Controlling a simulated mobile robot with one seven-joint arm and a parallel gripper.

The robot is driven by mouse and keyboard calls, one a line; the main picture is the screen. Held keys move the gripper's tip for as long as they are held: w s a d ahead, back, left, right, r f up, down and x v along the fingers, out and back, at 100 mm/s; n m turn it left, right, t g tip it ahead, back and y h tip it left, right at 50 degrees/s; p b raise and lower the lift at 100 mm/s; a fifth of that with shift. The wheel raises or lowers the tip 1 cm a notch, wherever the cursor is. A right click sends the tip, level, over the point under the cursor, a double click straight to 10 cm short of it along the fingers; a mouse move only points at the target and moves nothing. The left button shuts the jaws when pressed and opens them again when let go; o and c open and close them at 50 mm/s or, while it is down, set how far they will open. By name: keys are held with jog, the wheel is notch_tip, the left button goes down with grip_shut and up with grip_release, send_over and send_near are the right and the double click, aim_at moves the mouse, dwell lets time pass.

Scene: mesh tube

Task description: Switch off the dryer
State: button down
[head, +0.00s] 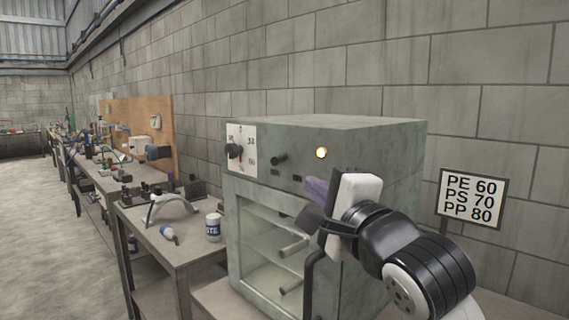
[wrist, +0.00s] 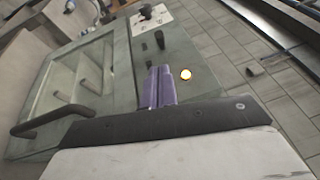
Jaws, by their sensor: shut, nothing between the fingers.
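The dryer (head: 240,205) is a grey-green box with a glass-fronted door, at the centre of the head view. Its upper panel has a dial on a white scale plate (head: 247,138), a dark knob (head: 279,159) and a glowing yellowish lamp (head: 321,153). The wrist view also shows the knob (wrist: 160,39) and the lit lamp (wrist: 186,74). My gripper (head: 309,186) is shut and empty, with purple fingers in front of the panel, below and right of the knob. In the wrist view the fingertips (wrist: 159,70) appear just below the knob and left of the lamp. Contact cannot be told.
A sign (head: 473,198) reading PE 60, PS 70, PP 80 is on the wall at right. A workbench (head: 185,245) at left holds a white jar (head: 213,227), a bottle and several tools. A dark door handle (wrist: 50,121) sticks out from the dryer. The floor at left is open.

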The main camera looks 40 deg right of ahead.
jog(key=shift+s+d, duration=0.15)
jog(key=shift+s+r, duration=0.1)
jog(key=p, duration=0.3)
send_near(284, 160)
jog(key=x, duration=0.4)
jog(key=shift+r, duration=0.15)
jog(key=shift+x, duration=0.75)
jog(key=shift+w+a+m+g+h+p, duration=0.15)
jog(key=shift+a+m+g+h+p, duration=0.1)
jog(key=shift+m+h+p, duration=0.25)
jog(key=shift+w+a+m+g+h+p, duration=0.2)
jog(key=shift+a+m+h, duration=0.1)
jog(key=shift+h, duration=0.4)
jog(key=m+g+h, duration=0.2)
jog(key=w+a+m+g+h+p, duration=0.1)
jog(key=m+g+h, duration=0.1)
jog(key=h, duration=0.1)
jog(key=w+a+m+g+h+p, duration=0.1)
jog(key=m+g+h, duration=0.1)
jog(key=shift+w+h, duration=0.25)
jog(key=shift+h, duration=0.15)
